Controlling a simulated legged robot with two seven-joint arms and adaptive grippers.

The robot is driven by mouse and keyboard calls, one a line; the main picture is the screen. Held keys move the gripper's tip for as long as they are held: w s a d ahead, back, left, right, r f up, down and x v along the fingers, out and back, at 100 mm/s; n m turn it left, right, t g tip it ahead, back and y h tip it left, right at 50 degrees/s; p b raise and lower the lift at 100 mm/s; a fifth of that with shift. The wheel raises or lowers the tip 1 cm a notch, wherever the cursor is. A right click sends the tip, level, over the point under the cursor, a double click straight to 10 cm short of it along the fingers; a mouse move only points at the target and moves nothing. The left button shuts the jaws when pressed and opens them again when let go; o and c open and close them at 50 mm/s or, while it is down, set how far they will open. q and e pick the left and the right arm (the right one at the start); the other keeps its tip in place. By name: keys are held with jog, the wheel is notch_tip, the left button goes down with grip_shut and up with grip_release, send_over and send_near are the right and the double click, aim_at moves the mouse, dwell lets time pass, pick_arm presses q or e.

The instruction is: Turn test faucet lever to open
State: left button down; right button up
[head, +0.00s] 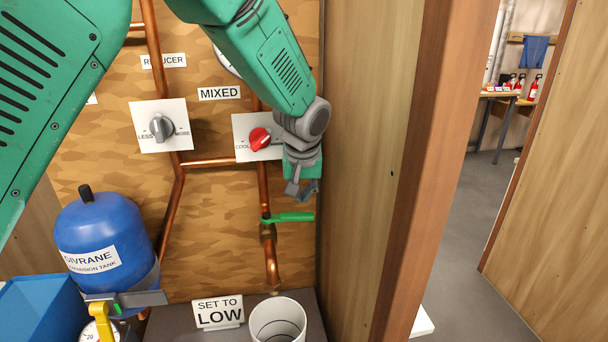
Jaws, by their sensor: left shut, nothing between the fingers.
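The test faucet lever (292,217) is a green handle on a copper pipe. It points right, roughly level and across the upright pipe. The copper spout (271,270) hangs below it. My left gripper (301,190) is shut and empty, its fingers pointing down just above the right part of the lever. A small gap seems to show between fingertips and lever, but I cannot tell the depth. My right gripper is not in view.
A white cup-like container (278,320) stands under the spout beside a "SET TO LOW" sign (218,312). A red knob (260,139) sits close left of my gripper. A wooden side wall (365,180) rises close on the right. A blue expansion tank (105,240) stands left.

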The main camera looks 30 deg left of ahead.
aim_at(288, 217)
pick_arm(q)
jog(key=shift+m, duration=0.4)
jog(key=s, duration=0.1)
jog(key=s+d+p, duration=0.1)
jog(key=s, duration=0.2)
jog(key=shift+d+f, duration=0.15)
jog(key=shift+d, duration=0.25)
